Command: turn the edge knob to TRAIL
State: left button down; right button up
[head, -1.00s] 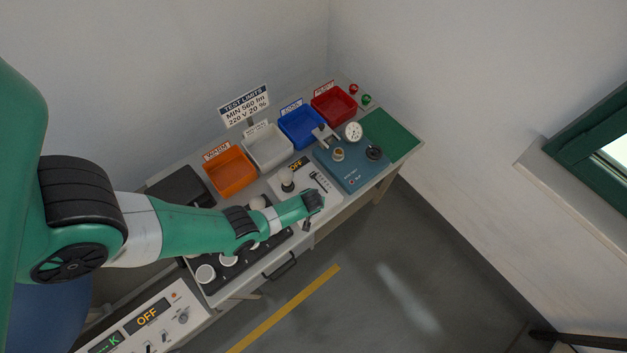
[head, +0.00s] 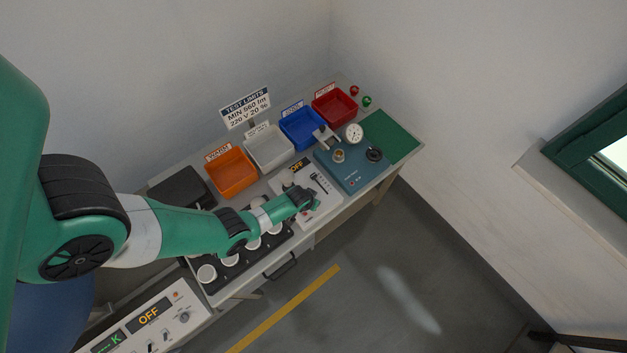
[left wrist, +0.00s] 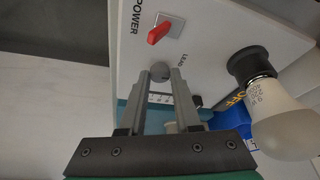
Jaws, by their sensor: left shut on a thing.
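The white control box (head: 325,203) with an OFF display (head: 299,165) stands on the bench in the head view. In the left wrist view its white face (left wrist: 215,40) shows a small round grey knob (left wrist: 159,73). A label that seems to read LEAD is printed beside the knob. My left gripper (left wrist: 161,75) is shut on this knob, with one finger on each side. In the head view my left gripper (head: 311,202) is over the front part of the box. The knob's pointer and the TRAIL marking cannot be made out. My right gripper is not in view.
A red POWER switch (left wrist: 159,32) and a socketed bulb (left wrist: 275,115) are close to my left gripper. A blue tester (head: 350,172) stands to the right. Orange (head: 233,190), grey, blue and red bins line the back. White bulbs sit in a dark tray below my arm.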

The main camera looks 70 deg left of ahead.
pick_arm(q)
jog(key=m, duration=0.1)
jog(key=m+h, duration=0.1)
jog(key=shift+s+a+m+t, duration=0.15)
jog(key=shift+m+t, duration=0.15)
jog(key=shift+m, duration=0.1)
jog(key=shift+a+m+t+h+b, duration=0.15)
jog(key=shift+m+h+b, duration=0.3)
jog(key=shift+m, duration=0.65)
jog(key=shift+m+t+h+b, duration=0.15)
jog(key=shift+m+h+b, duration=0.25)
jog(key=shift+m, duration=0.7)
jog(key=c, duration=0.6)
grip_release()
